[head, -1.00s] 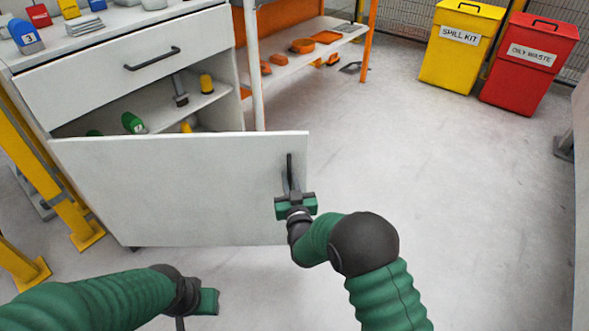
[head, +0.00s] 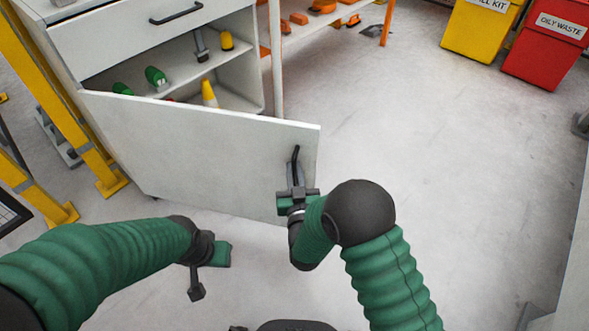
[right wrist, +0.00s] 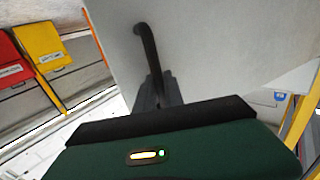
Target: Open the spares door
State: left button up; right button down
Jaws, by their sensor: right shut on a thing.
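The spares door (head: 200,155) is a white panel hinged at the left of the white cabinet. It stands partly open, swung out toward me, and the shelves behind it show above its top edge. Its dark bar handle (head: 295,160) is near the free right edge; it also shows in the right wrist view (right wrist: 148,50). My right gripper (head: 297,186) is shut on the lower part of the handle. My left gripper (head: 208,272) is low in front of the door, touching nothing; its fingers are partly visible and their opening is unclear.
The cabinet holds green items (head: 156,77), a yellow cone (head: 209,93) and other parts. A closed drawer (head: 150,30) is above. Yellow posts (head: 60,95) stand at the left. An orange-framed shelf (head: 330,22), a yellow bin (head: 478,30) and a red bin (head: 545,45) are behind. Floor at right is clear.

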jog(key=c, duration=1.5)
grip_release()
jog(key=shift+o, duration=0.2)
jog(key=s+p, duration=0.1)
jog(key=s, duration=0.1)
jog(key=s+p, duration=0.1)
jog(key=s, duration=0.1)
jog(key=s+d+p, duration=0.1)
jog(key=s, duration=0.1)
jog(key=shift+s, duration=0.25)
jog(key=shift+s+d+f, duration=0.1)
jog(key=shift+s, duration=0.35)
